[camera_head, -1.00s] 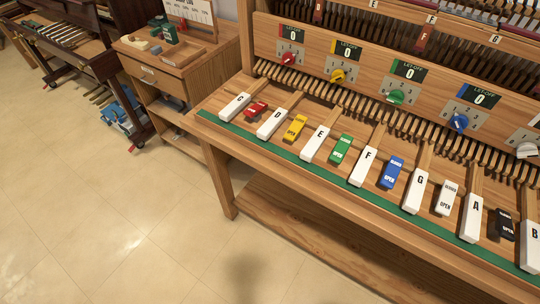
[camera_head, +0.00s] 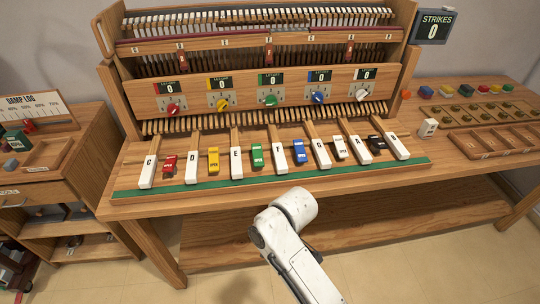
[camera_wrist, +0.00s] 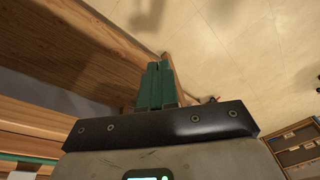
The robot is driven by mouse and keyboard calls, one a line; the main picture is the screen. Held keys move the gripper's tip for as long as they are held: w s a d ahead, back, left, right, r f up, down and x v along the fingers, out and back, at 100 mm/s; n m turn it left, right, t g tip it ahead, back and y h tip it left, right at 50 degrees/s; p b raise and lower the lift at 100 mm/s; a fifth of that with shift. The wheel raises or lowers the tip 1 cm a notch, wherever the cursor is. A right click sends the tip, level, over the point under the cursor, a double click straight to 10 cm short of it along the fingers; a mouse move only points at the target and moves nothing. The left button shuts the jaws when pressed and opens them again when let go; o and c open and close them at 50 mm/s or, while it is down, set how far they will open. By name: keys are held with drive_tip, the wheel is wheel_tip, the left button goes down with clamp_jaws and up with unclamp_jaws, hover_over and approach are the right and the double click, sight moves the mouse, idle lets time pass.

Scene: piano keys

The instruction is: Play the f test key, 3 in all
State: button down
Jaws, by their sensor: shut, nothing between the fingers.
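The white F test key (camera_head: 280,156) is in the middle of the row of lettered white keys on the wooden bench. The green tab (camera_head: 257,156) is on its left and the blue tab (camera_head: 299,152) on its right. My gripper (camera_wrist: 157,68) shows in the wrist view with its green fingers together and nothing between them. It points over the floor beside the wooden furniture, apart from any key. In the head view my white arm is in front of the bench, below the keys, and the gripper itself is not seen.
A strikes display (camera_head: 433,29) reads 0. Colored dials (camera_head: 270,100) under 0 readouts line the panel behind the keys. A green strip (camera_head: 210,185) runs along the front edge. Trays (camera_head: 500,140) lie at right; a side cabinet (camera_head: 50,160) stands at left.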

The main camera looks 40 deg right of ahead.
drive_tip(key=w+d+r+n+p, duration=0.1)
drive_tip(key=w+d+r+n, duration=0.1)
drive_tip(key=w+r, duration=0.3)
wheel_tip(320, 180, up, 18)
drive_tip(key=n+g+h+p, duration=0.1)
drive_tip(key=n+h+p, duration=0.1)
drive_tip(key=n+p, duration=0.35)
hover_over(280, 162)
drive_tip(key=shift+s+r, duration=0.1)
drive_tip(key=shift+r, duration=0.05)
wheel_tip(280, 162, down, 8)
drive_tip(key=b, duration=0.6)
drive_tip(key=shift+b, duration=0.4)
drive_tip(key=shift+f+p, duration=0.65)
drive_tip(key=shift+f, duration=2.4)
